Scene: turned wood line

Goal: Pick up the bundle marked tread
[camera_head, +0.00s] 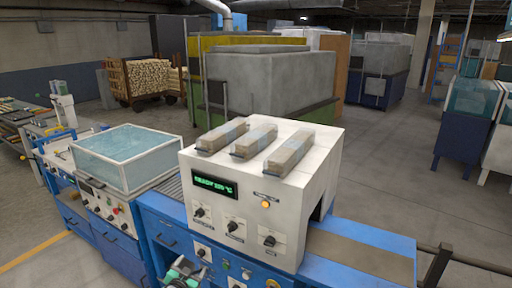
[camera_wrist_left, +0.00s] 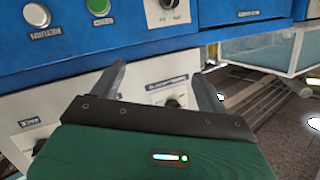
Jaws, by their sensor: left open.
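Three long wrapped bundles lie side by side on top of the white machine (camera_head: 240,215): a left one (camera_head: 221,137), a middle one (camera_head: 254,141) and a right one (camera_head: 289,152). They look greyish-brown with pale bands. Their markings are too small to read, so I cannot tell which is marked tread. My left gripper (camera_head: 183,271) is low at the bottom edge of the head view, below and in front of the machine, away from the bundles. In the left wrist view my left gripper (camera_wrist_left: 161,84) is open and empty, facing the blue control panel (camera_wrist_left: 125,32). My right gripper is not in view.
The machine's front has a green display (camera_head: 213,185), knobs and an orange button. A glass-covered box (camera_head: 127,157) stands to its left on the blue line. A conveyor belt (camera_head: 350,252) leaves on the right.

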